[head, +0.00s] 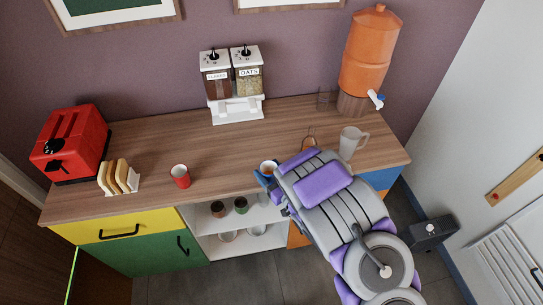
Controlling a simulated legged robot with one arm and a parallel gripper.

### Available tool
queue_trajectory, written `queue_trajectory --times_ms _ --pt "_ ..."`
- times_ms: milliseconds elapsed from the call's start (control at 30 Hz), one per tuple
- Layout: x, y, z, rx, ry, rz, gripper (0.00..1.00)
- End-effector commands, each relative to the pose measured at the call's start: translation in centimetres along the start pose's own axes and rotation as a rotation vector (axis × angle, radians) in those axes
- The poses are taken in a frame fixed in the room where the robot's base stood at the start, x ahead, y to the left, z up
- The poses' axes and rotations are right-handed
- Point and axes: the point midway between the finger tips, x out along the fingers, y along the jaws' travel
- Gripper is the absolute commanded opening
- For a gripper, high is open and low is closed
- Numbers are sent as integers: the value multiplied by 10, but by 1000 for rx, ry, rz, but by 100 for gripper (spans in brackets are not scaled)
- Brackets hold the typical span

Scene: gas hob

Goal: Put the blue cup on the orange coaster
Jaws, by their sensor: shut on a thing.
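The blue cup (261,178) is at the front edge of the counter, left of my arm. Its pale rim and inside show from above, and it looks upright. My gripper (272,183) is shut on it, with the fingers mostly hidden behind the cup and my purple and grey arm. I cannot tell whether the cup touches the counter. A small orange-brown patch (309,142) shows just behind my arm, right of the cup; it may be the orange coaster, but my arm hides most of it.
On the wooden counter (225,150) stand a red cup (181,177), a toast rack (119,178), a red toaster (72,144), a cereal dispenser (234,84), a pale pitcher (351,143) and an orange drink dispenser (369,52). The counter between the red cup and blue cup is clear.

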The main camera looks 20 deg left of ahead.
Motion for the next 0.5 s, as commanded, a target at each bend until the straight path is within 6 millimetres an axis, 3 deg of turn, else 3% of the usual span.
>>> queue_trajectory --times_ms 267,500 --pt "13 9 -4 8 6 -4 26" --pt "40 33 6 5 10 -1 26"
